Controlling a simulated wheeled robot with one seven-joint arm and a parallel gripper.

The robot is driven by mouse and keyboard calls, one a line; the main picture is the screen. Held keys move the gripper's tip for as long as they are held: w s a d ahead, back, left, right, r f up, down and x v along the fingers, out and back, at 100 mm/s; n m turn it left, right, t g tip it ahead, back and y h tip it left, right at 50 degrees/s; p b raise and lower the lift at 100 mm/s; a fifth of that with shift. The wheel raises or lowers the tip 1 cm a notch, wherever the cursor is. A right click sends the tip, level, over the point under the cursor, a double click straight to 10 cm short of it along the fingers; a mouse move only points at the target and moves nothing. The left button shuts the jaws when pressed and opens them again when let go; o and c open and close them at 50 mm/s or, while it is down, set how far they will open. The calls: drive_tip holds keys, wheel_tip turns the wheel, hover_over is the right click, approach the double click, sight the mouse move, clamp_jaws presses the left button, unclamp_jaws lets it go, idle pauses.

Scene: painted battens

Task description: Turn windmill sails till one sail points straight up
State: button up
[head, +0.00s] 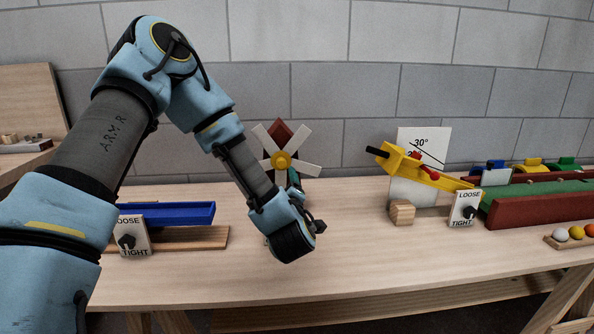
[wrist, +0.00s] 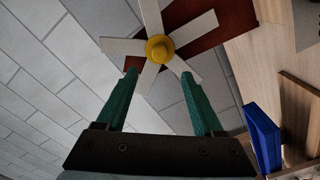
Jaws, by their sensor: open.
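The windmill stands at the back of the bench by the wall. It has a dark red body, a yellow hub (head: 282,160) and several white sails (head: 297,137). In the head view, one upper sail slants left and another slants right, with the red top between them; my arm hides the lower part. The wrist view shows the hub (wrist: 159,49) and the sails (wrist: 122,46) beyond my gripper (wrist: 159,73). My gripper is open, its green fingers apart, with nothing held. I cannot tell whether a fingertip touches a sail.
A blue tray (head: 185,213) and a LOOSE/TIGHT dial plate (head: 132,238) are at left. At right are a yellow tilting device (head: 420,172) by a 30° card, a second dial plate (head: 465,208), a wooden block (head: 402,212) and a green-topped box (head: 540,205). The front middle bench is clear.

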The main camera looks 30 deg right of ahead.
sight(282, 165)
drive_tip(key=p+x, duration=0.1)
drive_tip(key=x, duration=0.9)
drive_tip(key=shift+w+d+p, duration=0.1)
drive_tip(key=shift+w+p, duration=0.2)
drive_tip(key=shift+p, duration=0.05)
clamp_jaws()
idle(1.0)
